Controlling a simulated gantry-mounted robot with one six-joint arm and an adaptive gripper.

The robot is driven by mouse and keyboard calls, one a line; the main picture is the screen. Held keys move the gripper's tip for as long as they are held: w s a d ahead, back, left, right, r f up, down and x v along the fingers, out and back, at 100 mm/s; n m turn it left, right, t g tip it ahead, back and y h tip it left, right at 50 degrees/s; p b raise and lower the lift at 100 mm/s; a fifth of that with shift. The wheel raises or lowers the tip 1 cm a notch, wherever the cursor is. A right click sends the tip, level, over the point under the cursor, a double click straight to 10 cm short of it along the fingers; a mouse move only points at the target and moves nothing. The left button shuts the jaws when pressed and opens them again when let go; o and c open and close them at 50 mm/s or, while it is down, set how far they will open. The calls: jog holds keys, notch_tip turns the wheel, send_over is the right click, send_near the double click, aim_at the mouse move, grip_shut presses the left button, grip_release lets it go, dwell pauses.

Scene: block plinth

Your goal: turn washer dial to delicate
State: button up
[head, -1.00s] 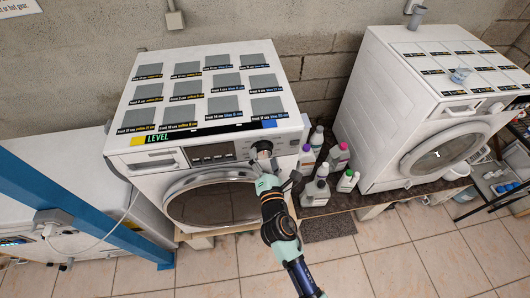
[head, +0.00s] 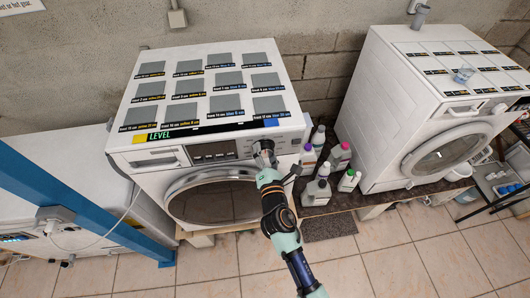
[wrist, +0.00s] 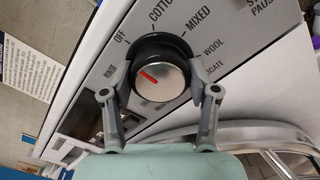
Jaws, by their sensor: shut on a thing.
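The washer (head: 205,150) stands at the middle left in the head view. Its dial (wrist: 160,78) fills the centre of the wrist view, with a black ring, a silver face and a red mark. The red mark slants toward the upper left, on the side of the OFF label (wrist: 121,38). The labels MIXED, WOOL and a partly covered one ending in "ICATE" (wrist: 212,66) lie to the right. My gripper (head: 264,154) is at the dial. In the wrist view my gripper's fingers (wrist: 161,88) are shut on the dial from both sides.
Several bottles (head: 340,155) stand on a dark shelf right of the washer. A second white machine (head: 405,120) stands further right. A blue post (head: 70,200) crosses the left side.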

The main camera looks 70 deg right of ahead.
jog(key=m+b, duration=0.1)
jog(key=m, duration=0.2)
jog(key=shift+f+m+b, duration=0.1)
jog(key=shift+m+b, duration=0.25)
jog(key=shift+m, duration=0.05)
jog(key=m+b, duration=0.2)
jog(key=m, duration=0.2)
jog(key=shift+m, duration=0.3)
jog(key=m+b, duration=0.2)
jog(key=m, duration=0.2)
jog(key=shift+m+b, duration=0.3)
jog(key=shift+b, duration=0.1)
jog(key=m+b, duration=0.3)
jog(key=m, duration=0.1)
jog(key=shift+m, duration=0.3)
jog(key=m+b, duration=0.4)
jog(key=m, duration=0.3)
jog(key=m+b, duration=0.2)
jog(key=m, duration=0.1)
jog(key=shift+m, duration=0.4)
jog(key=shift+m+b, duration=1.05)
jog(key=shift+m, duration=0.55)
